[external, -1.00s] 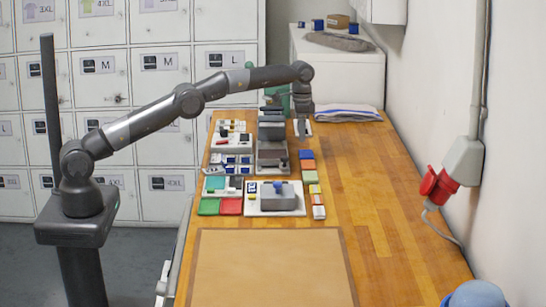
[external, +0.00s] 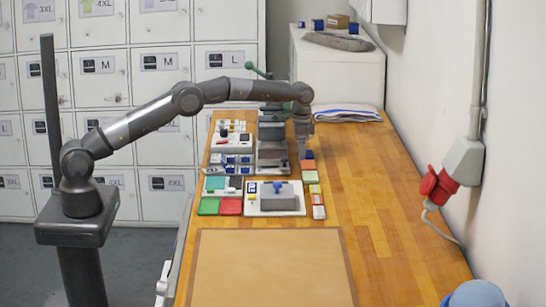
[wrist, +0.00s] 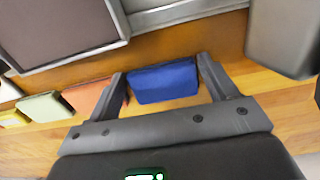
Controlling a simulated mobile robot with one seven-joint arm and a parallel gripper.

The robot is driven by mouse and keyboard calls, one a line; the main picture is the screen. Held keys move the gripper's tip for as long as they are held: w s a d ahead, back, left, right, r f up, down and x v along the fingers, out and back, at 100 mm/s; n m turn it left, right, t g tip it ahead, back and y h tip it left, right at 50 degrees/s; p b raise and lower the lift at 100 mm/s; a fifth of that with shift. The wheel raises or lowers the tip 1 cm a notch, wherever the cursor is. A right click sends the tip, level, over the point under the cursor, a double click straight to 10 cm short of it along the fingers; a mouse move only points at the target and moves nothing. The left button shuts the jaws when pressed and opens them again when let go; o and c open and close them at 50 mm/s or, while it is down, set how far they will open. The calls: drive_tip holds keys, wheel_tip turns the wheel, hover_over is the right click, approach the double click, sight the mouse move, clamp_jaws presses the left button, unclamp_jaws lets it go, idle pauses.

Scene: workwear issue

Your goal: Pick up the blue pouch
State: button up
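The blue pouch (wrist: 163,82) lies on the wooden table, in the gap between the two fingers of my gripper (wrist: 163,72) in the wrist view. The fingers are open, one on each side of it; whether either touches it I cannot tell. In the external view my gripper (external: 303,150) points down at the far end of the row of small pouches. A bit of blue (external: 309,155) shows beside it there, partly hidden by the gripper.
An orange pouch (wrist: 88,96) lies close to the left finger, then a pale green one (wrist: 44,107) and a yellow one (wrist: 13,118). A grey tray (wrist: 182,12) and a grey block (wrist: 284,35) stand nearby.

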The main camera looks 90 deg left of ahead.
drive_tip(key=c, duration=0.6)
drive_tip(key=shift+r, duration=0.15)
